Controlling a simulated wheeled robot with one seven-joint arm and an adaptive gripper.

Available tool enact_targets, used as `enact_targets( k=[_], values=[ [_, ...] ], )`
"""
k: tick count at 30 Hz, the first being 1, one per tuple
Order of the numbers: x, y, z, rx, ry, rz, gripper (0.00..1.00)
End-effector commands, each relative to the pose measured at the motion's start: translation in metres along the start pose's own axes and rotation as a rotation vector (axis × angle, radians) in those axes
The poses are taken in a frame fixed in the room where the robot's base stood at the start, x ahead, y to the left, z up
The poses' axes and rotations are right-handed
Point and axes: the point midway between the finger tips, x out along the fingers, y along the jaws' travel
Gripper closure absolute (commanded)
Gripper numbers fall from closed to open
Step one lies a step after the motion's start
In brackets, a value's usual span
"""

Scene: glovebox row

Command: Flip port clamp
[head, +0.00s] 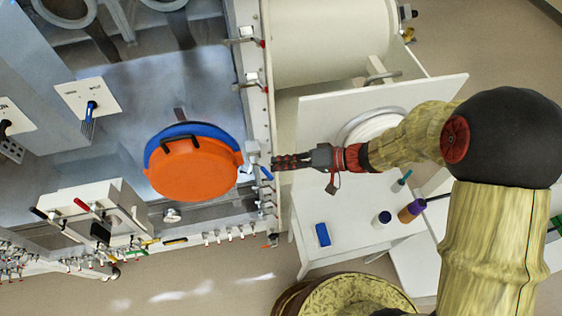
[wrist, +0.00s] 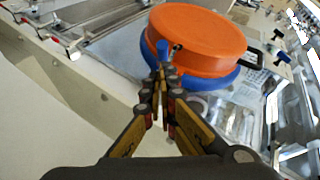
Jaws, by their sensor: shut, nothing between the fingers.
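A round orange lid (head: 193,172) with a black handle (head: 181,143) sits on a blue ring (head: 208,130) inside the glovebox in the head view. In the wrist view the orange lid (wrist: 197,38) and blue ring (wrist: 215,78) lie just beyond my fingertips. A small blue lever (head: 266,173), which may be the port clamp, is at the glovebox edge beside the lid. A blue piece (wrist: 162,48) shows above my fingertips in the wrist view. My gripper (head: 275,162) is shut and empty, its tips close to the lever; I cannot tell whether they touch.
The glovebox front rail (head: 257,100) carries several small valves and runs past my fingertips. Behind my gripper a white table (head: 345,215) holds a blue block (head: 322,235) and several bottles.

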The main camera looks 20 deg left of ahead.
Motion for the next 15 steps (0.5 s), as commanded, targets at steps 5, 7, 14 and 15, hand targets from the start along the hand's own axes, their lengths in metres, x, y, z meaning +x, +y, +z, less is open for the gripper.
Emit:
enact_targets(
  k=[5, 7, 14, 15],
  values=[
    [0.001, -0.001, 0.002, 0.006, 0.023, 0.011, 1.00],
    [0.002, -0.001, 0.004, 0.015, 0.042, 0.021, 1.00],
    [0.004, -0.003, 0.011, 0.047, 0.109, 0.051, 1.00],
    [0.004, -0.003, 0.013, 0.049, 0.114, 0.053, 1.00]
  ],
)
